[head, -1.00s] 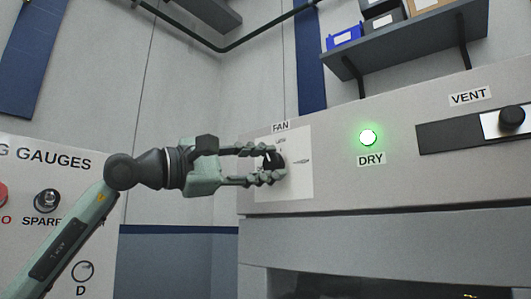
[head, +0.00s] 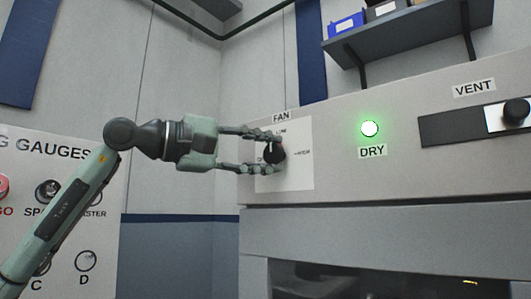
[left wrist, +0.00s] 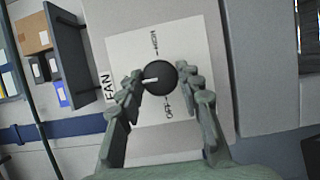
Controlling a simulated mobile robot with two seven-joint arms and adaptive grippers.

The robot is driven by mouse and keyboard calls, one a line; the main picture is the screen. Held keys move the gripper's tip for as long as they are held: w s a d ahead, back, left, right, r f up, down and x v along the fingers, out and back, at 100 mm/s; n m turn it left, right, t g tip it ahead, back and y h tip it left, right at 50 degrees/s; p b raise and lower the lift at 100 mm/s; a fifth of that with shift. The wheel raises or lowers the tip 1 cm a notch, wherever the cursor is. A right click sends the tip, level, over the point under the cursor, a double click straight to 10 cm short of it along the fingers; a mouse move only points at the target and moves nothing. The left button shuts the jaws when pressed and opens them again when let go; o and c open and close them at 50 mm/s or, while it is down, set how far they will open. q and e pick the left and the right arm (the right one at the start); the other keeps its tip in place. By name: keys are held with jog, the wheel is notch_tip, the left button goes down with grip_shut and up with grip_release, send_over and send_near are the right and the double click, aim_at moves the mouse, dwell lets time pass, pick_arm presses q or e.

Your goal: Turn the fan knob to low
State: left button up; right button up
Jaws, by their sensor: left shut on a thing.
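The fan knob (head: 275,152) is black and round, on a white plate (head: 300,165) under the FAN label. LOW is at the plate's top and HIGH at its right in the head view. My left gripper (head: 272,153) comes in from the left and is shut on the knob, one finger above and one below. In the left wrist view the knob (left wrist: 161,77) sits between the fingertips. Its white pointer mark faces the FAN label side, where LOW is; a finger hides the LOW word there. My right gripper is not in view.
A lit green DRY lamp (head: 369,129) and a VENT slider (head: 515,112) are on the same panel, to the right. A shelf with boxes (head: 408,40) hangs above. A gauge board (head: 60,220) stands at the left.

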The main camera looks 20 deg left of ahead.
pick_arm(q)
jog(key=o, duration=1.2)
jog(key=shift+c, duration=0.2)
jog(key=v, duration=1.2)
